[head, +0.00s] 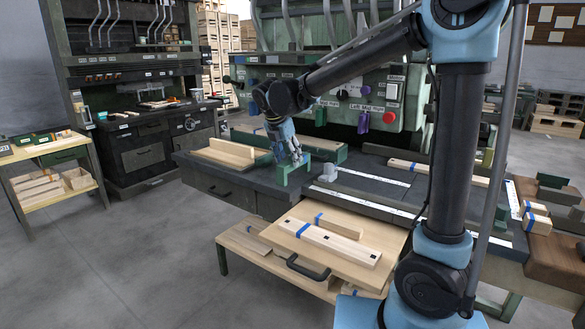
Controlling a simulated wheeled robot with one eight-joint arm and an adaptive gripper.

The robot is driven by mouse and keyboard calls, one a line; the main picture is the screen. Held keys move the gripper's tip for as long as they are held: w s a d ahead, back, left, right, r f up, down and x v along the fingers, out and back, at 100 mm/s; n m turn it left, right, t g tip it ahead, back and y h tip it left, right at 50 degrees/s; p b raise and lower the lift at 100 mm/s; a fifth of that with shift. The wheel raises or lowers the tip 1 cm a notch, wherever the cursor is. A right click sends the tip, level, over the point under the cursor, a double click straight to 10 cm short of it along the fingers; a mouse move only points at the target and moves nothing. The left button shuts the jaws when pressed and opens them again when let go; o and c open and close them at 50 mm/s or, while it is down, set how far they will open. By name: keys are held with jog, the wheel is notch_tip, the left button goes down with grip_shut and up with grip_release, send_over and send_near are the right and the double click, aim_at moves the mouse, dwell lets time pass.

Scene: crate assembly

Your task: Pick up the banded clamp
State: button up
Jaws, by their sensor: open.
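My gripper (296,157) points down over the left part of the dark workbench and is open. Just below its fingertips, a green clamp-like piece (291,178) stands on the bench near the front edge. The fingers overlap its top in this view. I cannot tell whether they touch it or sit around it. The piece is too small here to show whether it carries a band.
A wooden part (226,151) lies left of my gripper, and a grey cylindrical piece (328,172) stands to the right. Blue-banded boards rest on a lower wooden board (375,268). A machine panel (340,97) with colored knobs rises behind the bench.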

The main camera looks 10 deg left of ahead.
aim_at(290, 161)
jog(key=x, duration=0.4)
grip_shut()
jog(key=shift+r, duration=0.15)
